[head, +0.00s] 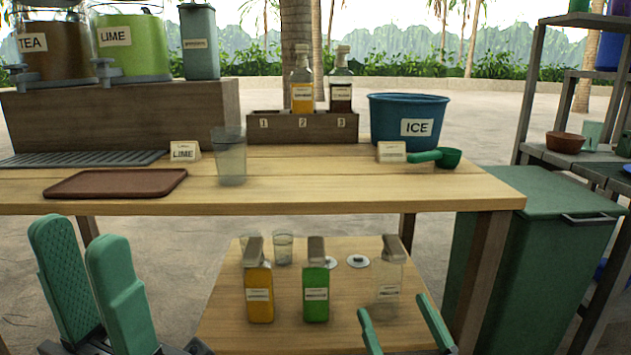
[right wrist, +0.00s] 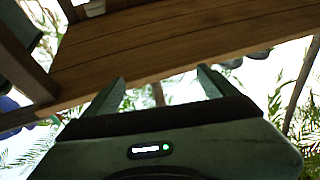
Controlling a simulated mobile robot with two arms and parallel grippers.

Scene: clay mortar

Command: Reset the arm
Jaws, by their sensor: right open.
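My left gripper (head: 82,275) is in the lower left of the head view, its two green fingers raised and apart with nothing between them. My right gripper (head: 392,318) is at the lower right of the head view, in front of the low wooden table. Its fingers are apart and empty. In the right wrist view the same gripper (right wrist: 160,90) shows two spread fingers with nothing held, facing a wooden plank surface (right wrist: 150,55).
The wooden counter (head: 330,192) carries a brown tray (head: 115,182), a clear cup (head: 231,158), a blue ice bucket (head: 407,115) and a green scoop (head: 445,157). Yellow (head: 259,285), green (head: 316,285) and clear (head: 388,280) bottles stand on the low table (head: 235,325). A green bin (head: 535,260) stands right.

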